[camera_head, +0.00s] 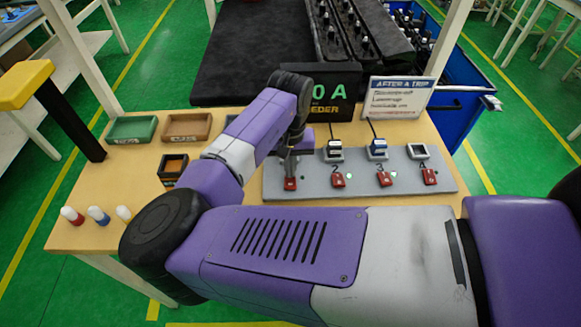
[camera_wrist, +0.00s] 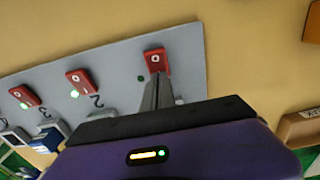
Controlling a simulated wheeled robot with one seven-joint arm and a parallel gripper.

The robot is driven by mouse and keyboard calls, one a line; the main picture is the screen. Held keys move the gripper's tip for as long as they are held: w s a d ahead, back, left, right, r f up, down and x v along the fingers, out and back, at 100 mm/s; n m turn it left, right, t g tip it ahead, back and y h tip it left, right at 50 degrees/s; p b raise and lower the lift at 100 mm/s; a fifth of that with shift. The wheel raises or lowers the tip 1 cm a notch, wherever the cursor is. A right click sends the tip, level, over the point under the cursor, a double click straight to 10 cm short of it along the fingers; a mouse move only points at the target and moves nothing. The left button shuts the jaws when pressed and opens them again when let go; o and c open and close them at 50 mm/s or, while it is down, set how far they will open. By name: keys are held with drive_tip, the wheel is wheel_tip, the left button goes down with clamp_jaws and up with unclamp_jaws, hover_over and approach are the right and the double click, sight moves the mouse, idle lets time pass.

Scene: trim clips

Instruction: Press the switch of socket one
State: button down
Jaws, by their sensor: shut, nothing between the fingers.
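A grey panel (camera_head: 390,193) carries a row of sockets, each with a red switch at its front edge. The socket one switch (camera_head: 290,184) is at the left end; it also shows in the wrist view (camera_wrist: 154,58), with a white mark and a dark green lamp (camera_wrist: 141,78) beside it. My gripper (camera_head: 290,174) is shut and empty, pointing down at this switch. In the wrist view, its tips (camera_wrist: 158,76) are right at the switch's lower edge; I cannot tell whether they touch. Socket one itself is hidden behind the gripper.
Sockets two (camera_head: 334,150) and three (camera_head: 377,148) hold plugs with cables; their lamps glow green. Socket four (camera_head: 418,152) looks empty. A black display (camera_head: 335,95) and a white sign (camera_head: 399,98) stand behind. Trays (camera_head: 131,129) and small bottles (camera_head: 72,215) are at left.

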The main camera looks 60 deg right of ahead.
drive_tip(key=shift+s+a+r, duration=0.1)
drive_tip(key=shift+s+a+r+p, duration=0.25)
drive_tip(key=shift+s+a+p, duration=0.15)
drive_tip(key=shift+p, duration=0.3)
drive_tip(key=r+p, duration=0.2)
drive_tip(key=r, duration=0.1)
drive_tip(key=r+p, duration=0.1)
drive_tip(key=p, duration=0.1)
drive_tip(key=shift+w+d+r, duration=0.3)
drive_tip(key=shift+d+r, duration=0.05)
wheel_tip(320, 180, up, 9)
drive_tip(key=w+d+b, duration=0.1)
drive_tip(key=b, duration=0.1)
drive_tip(key=shift+w+d+b, duration=0.15)
drive_tip(key=shift+d+b, duration=0.1)
drive_tip(key=shift+b, duration=0.1)
